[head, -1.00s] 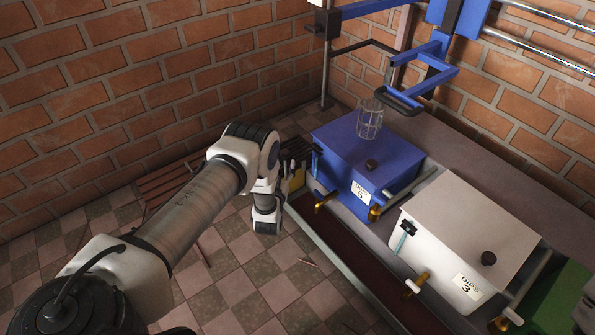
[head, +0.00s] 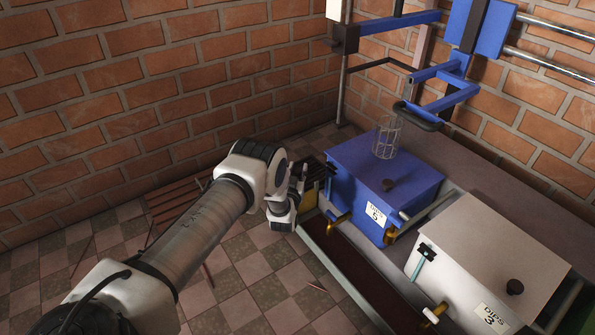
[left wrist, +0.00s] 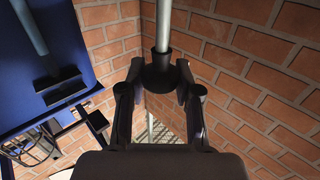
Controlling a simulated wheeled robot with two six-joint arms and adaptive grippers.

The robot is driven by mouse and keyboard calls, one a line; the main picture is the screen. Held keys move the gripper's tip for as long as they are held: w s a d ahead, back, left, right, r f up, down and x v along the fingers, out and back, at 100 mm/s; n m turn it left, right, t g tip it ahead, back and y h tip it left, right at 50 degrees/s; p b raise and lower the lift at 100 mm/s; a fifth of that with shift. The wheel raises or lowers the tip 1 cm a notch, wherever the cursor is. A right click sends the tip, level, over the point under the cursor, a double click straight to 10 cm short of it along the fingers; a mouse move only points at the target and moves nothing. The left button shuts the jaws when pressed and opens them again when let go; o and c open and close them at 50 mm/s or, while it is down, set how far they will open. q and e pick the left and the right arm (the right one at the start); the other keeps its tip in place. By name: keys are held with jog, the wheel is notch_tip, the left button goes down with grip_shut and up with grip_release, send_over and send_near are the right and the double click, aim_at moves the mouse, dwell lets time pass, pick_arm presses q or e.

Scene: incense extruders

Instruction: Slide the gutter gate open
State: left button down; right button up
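The gutter (head: 345,268) is a long dark red channel with a pale rim along the front of the vats. A yellowish piece (head: 309,196) with dark bars above it stands at its far end and may be the gate; my left gripper partly hides it. My left gripper (head: 304,172) is beside this piece. In the left wrist view, the fingers (left wrist: 160,85) stand apart on either side of a black collar (left wrist: 160,72) on a pale metal rod (left wrist: 163,25). I cannot tell whether they touch it. My right gripper is in neither view.
A blue vat (head: 365,180) carrying a wire basket (head: 386,137) stands just right of the gripper. A white vat (head: 490,240) stands nearer. A blue frame (head: 440,78) hangs above. Brick walls meet behind; a slatted wooden piece (head: 180,200) lies left. Tiled floor is mostly open.

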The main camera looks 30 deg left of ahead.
pick_arm(q)
jog(key=shift+r+p, duration=1.85)
jog(key=shift+r, duration=0.4)
jog(key=shift+f, duration=0.2)
jog(key=c, duration=0.8)
grip_release()
jog(key=shift+f, duration=0.1)
jog(key=v, duration=1.2)
jog(key=shift+w, duration=0.1)
